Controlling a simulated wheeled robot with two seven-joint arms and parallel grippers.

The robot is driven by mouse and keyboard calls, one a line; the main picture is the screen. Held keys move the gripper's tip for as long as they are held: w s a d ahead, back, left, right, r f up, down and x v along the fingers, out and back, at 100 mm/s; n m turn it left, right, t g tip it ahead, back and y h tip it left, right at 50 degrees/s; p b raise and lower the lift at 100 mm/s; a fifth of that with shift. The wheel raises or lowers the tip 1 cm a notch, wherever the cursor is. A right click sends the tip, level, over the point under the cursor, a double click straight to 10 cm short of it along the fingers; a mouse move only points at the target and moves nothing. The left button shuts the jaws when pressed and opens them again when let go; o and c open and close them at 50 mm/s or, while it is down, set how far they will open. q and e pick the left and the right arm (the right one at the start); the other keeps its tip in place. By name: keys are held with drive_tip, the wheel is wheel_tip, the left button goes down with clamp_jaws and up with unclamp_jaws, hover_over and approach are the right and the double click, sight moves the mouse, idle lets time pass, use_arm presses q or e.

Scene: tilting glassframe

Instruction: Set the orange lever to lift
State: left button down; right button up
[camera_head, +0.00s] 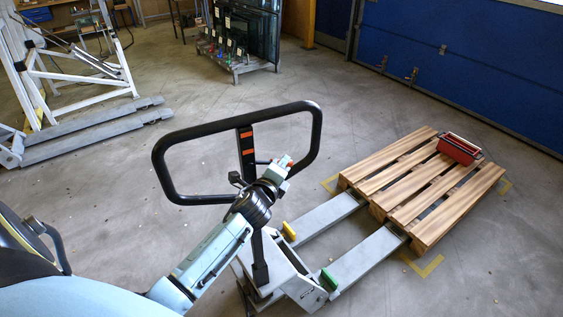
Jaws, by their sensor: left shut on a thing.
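The black loop handle (193,132) of a hand pallet truck (272,284) stands tilted in front of me. Its centre bar carries orange marks (247,142). My left gripper (284,163) is at the right inner side of the loop, shut on a small red-orange piece, which looks like the orange lever (285,160). The fingers hide most of that piece, and its setting cannot be told. My right gripper is not in view.
The truck's grey forks (365,259) reach toward a wooden pallet (400,172) with a red crate (459,150) on it. A yellow pedal (289,231) and a green pedal (329,280) sit near the fork roots. A white frame (72,72) stands at left. Floor between is open.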

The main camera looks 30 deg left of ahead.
use_arm(q)
drive_tip(key=shift+f, duration=0.1)
drive_tip(key=c, duration=1.3)
unclamp_jaws()
drive_tip(key=shift+s, duration=0.1)
drive_tip(key=v, duration=1.3)
drive_tip(key=shift+b, duration=0.4)
drive_tip(key=shift+s+d, duration=0.1)
drive_tip(key=s+d+f+n+g+h+b, duration=0.1)
drive_tip(key=s+d+f+n+g+b, duration=0.25)
drive_tip(key=f, duration=1.55)
drive_tip(key=s+f+n+g+h+b, duration=0.1)
drive_tip(key=s+f+n+g+b, duration=0.45)
drive_tip(key=f, duration=1.25)
drive_tip(key=s+d+f+n+g+b, duration=0.1)
drive_tip(key=s+f+n+g, duration=0.2)
drive_tip(key=s+f, duration=0.8)
drive_tip(key=s+d+f+n+g+h+b, duration=0.1)
drive_tip(key=s+f+n, duration=0.4)
drive_tip(key=s+f, duration=0.6)
drive_tip(key=s+d+g+b, duration=0.1)
drive_tip(key=s+g, duration=0.1)
drive_tip(key=s, duration=0.5)
drive_tip(key=shift+f+n+h, duration=0.25)
drive_tip(key=shift+n+h, duration=0.05)
drive_tip(key=shift+n, duration=0.1)
